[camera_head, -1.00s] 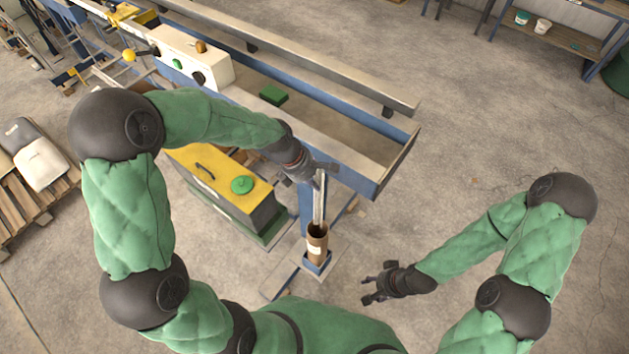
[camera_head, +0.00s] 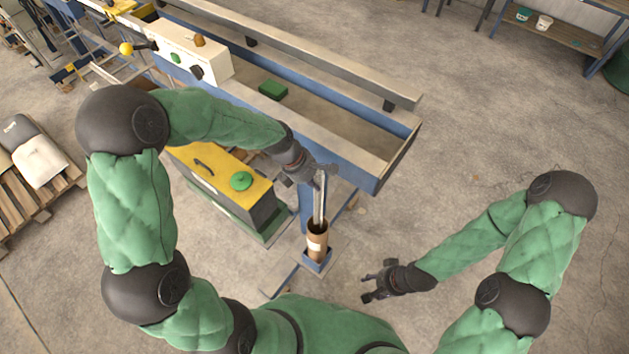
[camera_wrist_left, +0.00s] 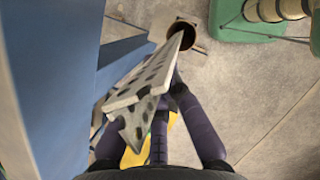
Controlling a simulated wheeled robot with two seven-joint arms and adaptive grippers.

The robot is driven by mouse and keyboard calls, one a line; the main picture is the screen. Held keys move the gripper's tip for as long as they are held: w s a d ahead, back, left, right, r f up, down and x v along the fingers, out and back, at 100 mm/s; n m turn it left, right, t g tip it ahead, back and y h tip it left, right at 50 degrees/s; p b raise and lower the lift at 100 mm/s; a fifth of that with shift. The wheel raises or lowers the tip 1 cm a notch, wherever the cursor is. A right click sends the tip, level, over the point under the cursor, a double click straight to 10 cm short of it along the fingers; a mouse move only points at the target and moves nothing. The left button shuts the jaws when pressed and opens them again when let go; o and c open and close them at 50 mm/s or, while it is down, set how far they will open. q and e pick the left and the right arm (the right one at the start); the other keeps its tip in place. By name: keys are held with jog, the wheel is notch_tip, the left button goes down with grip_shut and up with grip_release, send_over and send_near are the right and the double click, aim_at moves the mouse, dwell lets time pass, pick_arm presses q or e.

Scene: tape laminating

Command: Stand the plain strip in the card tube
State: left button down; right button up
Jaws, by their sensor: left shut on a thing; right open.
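My left gripper (camera_head: 318,174) is shut on a long narrow pale grey strip (camera_head: 319,200) near its upper end. The strip hangs nearly upright above the brown card tube (camera_head: 317,246), its lower end at the tube mouth. The left wrist view shows dark spots along the strip (camera_wrist_left: 150,80), which runs from between the fingers (camera_wrist_left: 170,115) toward the round brown tube mouth (camera_wrist_left: 210,46). How deep the lower end sits in the tube is hidden. The tube stands upright in a small blue holder (camera_head: 318,265). My right gripper (camera_head: 372,286) is open and empty, right of the tube.
A blue-framed bench with a long trough (camera_head: 340,135) lies behind the left gripper, its near corner close to it. A yellow-topped box (camera_head: 215,172) with a green knob stands at the left. A green block (camera_head: 273,90) lies in the trough. Open floor lies to the right.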

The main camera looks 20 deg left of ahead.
pick_arm(q)
notch_tip(320, 180, down, 11)
jog(key=b, duration=0.5)
jog(key=shift+r+b, duration=0.15)
jog(key=shift+b, duration=0.25)
dwell(1.8)
jog(key=c, duration=1.3)
grip_release()
jog(key=shift+c, duration=0.2)
jog(key=v, duration=1.2)
